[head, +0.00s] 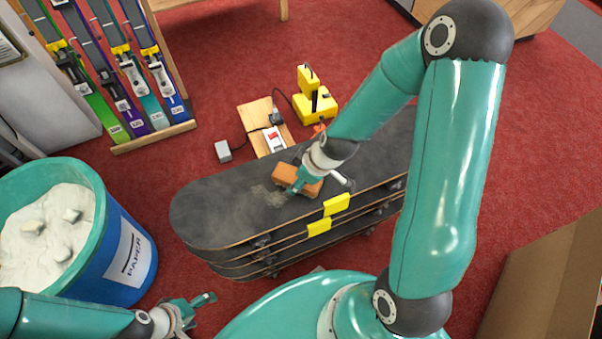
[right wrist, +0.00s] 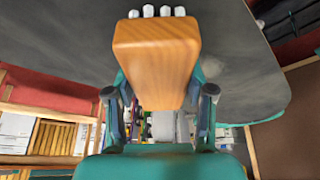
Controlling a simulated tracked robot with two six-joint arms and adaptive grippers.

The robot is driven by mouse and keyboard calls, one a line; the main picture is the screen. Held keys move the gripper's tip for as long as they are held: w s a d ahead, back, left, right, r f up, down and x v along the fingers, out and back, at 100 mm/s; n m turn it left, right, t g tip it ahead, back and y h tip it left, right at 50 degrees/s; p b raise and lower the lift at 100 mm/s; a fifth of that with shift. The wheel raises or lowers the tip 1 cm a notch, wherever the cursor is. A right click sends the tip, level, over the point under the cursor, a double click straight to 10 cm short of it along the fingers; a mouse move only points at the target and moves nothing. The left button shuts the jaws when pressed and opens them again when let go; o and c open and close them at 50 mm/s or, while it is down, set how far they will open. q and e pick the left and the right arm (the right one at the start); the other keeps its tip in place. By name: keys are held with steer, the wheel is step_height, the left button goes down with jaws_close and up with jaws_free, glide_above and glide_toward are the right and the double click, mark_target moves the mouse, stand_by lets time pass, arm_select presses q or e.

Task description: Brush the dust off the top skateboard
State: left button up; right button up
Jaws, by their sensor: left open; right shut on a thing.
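The top skateboard (head: 218,212) is dark grey and lies on a stack of several boards in the middle of the head view. A pale dusty patch (head: 268,195) shows on its deck. My right gripper (head: 306,184) is over the deck, shut on a wooden brush (head: 290,176) just right of the patch. In the right wrist view the brush's wooden block (right wrist: 157,60) sits between the fingers, with white bristle tufts (right wrist: 157,11) at its far end near the dark deck (right wrist: 60,35). My left gripper (head: 197,309) is open and empty, low in front of the stack.
A blue paper bin (head: 115,262) with pale contents stands at left. A ski rack (head: 155,138) stands behind it. A wooden board (head: 256,115) with a switch and a yellow device (head: 316,103) lie behind the stack. Red carpet (head: 545,150) is clear at right; a cardboard box (head: 545,285) stands lower right.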

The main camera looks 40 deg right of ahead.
mark_target(261, 196)
steer(key=shift+w+a+p, duration=0.15)
steer(key=shift+a+p, duration=0.45)
steer(key=shift+a, duration=0.75)
steer(key=shift+w+a+r+p, duration=0.1)
steer(key=shift+w+a+p, duration=0.1)
steer(key=shift+a+p, duration=0.3)
steer(key=shift+w+a+r+p, duration=0.15)
steer(key=shift+a+p, duration=0.1)
steer(key=shift+a, duration=0.4)
steer(key=shift+w+a+f+p, duration=0.1)
steer(key=shift+w+a+p, duration=0.1)
steer(key=shift+a, duration=0.45)
steer(key=shift+w+a+f+p, duration=0.1)
steer(key=shift+w+a+p, duration=0.1)
steer(key=shift+a, duration=0.5)
steer(key=shift+w+a+f+p, duration=0.1)
steer(key=shift+w+a+p, duration=0.1)
steer(key=shift+a, duration=0.45)
steer(key=shift+w+a+r+p, duration=0.1)
steer(key=shift+w+a+p, duration=0.2)
steer(key=shift+a, duration=0.55)
steer(key=shift+w+a+p, duration=0.1)
steer(key=shift+a+p, duration=0.25)
steer(key=shift+a, duration=0.45)
steer(key=shift+r, duration=0.1)
step_height(261, 196, up, 6)
steer(key=p, duration=0.6)
step_height(261, 196, up, 3)
steer(key=p, duration=0.3)
